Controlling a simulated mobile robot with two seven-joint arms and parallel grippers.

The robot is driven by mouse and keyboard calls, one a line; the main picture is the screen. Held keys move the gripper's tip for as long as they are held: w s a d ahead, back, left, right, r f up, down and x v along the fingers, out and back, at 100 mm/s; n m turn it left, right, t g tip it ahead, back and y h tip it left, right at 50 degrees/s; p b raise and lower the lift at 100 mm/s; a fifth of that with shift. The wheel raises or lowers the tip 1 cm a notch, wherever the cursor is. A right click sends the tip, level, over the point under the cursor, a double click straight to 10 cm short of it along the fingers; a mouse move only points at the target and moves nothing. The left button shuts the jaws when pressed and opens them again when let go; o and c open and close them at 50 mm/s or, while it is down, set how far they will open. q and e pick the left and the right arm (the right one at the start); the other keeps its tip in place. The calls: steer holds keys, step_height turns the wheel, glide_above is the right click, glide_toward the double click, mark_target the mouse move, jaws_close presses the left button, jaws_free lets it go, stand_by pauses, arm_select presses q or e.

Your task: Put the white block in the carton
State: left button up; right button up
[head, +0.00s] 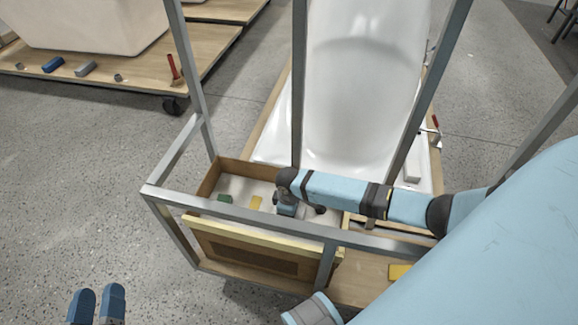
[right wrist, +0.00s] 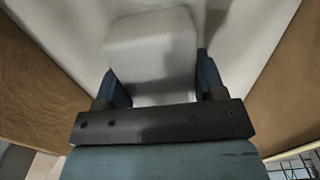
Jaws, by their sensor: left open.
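The carton (head: 209,183) is an open box with brown sides inside a grey metal frame. My right gripper (head: 287,209) points down inside the carton, its fingertips hard to make out in the head view. In the right wrist view, the white block (right wrist: 152,58) sits at the blue fingers of this gripper (right wrist: 161,82), one finger at each side. Brown walls rise on both sides of a pale floor there. I cannot tell whether the fingers press on the block. My left gripper (head: 97,304) is open and empty, low at the left, away from the carton.
A green piece (head: 225,198) and a yellow piece (head: 256,203) lie in the carton. Grey frame posts and rails (head: 240,222) surround it. A white tub shell (head: 362,85) lies behind. A wheeled wooden platform (head: 140,82) with small tools stands at the upper left. Floor on the left is clear.

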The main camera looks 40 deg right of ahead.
steer(key=o, duration=0.4)
steer(key=shift+r, duration=0.15)
step_height(320, 180, up, 2)
steer(key=shift+r+p, duration=0.2)
steer(key=shift+p, duration=0.35)
step_height(320, 180, up, 8)
steer(key=p, duration=0.3)
steer(key=shift+r, duration=0.15)
arm_select(q)
steer(key=s+a+f+g+y, duration=0.1)
steer(key=a+f+g+y, duration=0.1)
steer(key=f, duration=0.5)
steer(key=shift+s+a+f+g+y, duration=0.4)
steer(key=shift+a+g, duration=0.3)
steer(key=shift+g, duration=0.2)
arm_select(e)
steer(key=shift+r, duration=0.7)
arm_select(q)
steer(key=shift+r, duration=0.1)
